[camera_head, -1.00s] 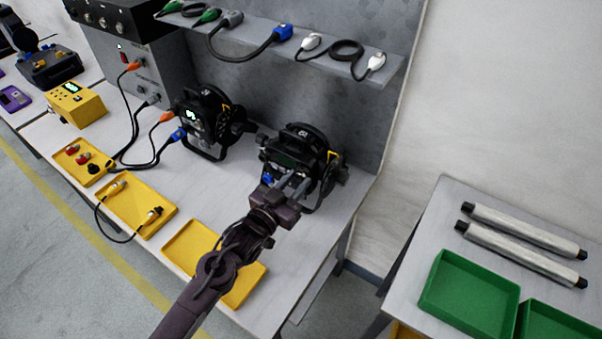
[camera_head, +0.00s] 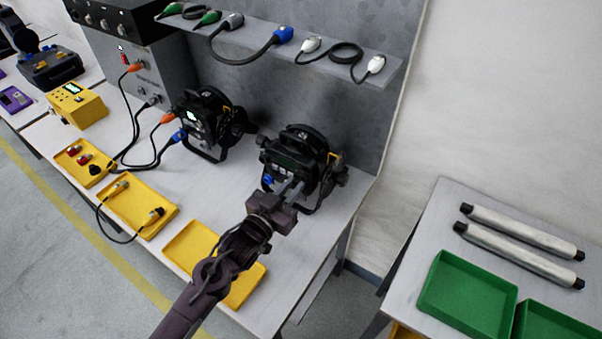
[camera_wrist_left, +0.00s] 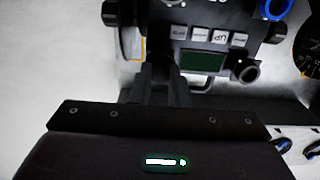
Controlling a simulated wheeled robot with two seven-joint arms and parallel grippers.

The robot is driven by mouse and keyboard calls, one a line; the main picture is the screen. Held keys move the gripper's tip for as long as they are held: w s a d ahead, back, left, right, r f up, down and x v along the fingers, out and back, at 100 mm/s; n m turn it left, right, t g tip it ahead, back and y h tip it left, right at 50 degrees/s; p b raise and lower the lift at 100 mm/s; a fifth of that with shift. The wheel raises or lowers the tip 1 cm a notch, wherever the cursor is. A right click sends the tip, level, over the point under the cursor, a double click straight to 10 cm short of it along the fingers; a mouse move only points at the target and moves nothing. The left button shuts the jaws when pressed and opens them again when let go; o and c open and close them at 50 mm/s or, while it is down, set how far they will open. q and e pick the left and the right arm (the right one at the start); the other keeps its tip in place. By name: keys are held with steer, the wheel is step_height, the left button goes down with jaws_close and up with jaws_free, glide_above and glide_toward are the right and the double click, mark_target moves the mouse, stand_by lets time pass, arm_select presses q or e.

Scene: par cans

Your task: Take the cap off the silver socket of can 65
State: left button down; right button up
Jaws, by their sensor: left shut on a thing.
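The can at my left gripper (camera_head: 292,187) is a black par can (camera_head: 299,148) on the right end of the bench. Its number is too small to read. In the left wrist view, its buttons and dark green display (camera_wrist_left: 204,61) show upside down, with a blue socket (camera_wrist_left: 273,8) at the top right. My left gripper's fingers (camera_wrist_left: 160,75) reach to the can's panel beside the display. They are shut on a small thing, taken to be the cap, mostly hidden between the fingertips. The silver socket is not clearly seen. My right gripper is out of view.
A second par can (camera_head: 208,122) with cables stands to the left. Yellow trays (camera_head: 184,243) line the bench front; the nearest looks empty. A shelf (camera_head: 385,75) with cables hangs above. A side table (camera_head: 400,290) at right holds green trays (camera_head: 467,297) and silver tubes.

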arm_select(q)
steer(key=shift+p+v, duration=1.2)
steer(key=shift+v, duration=1.15)
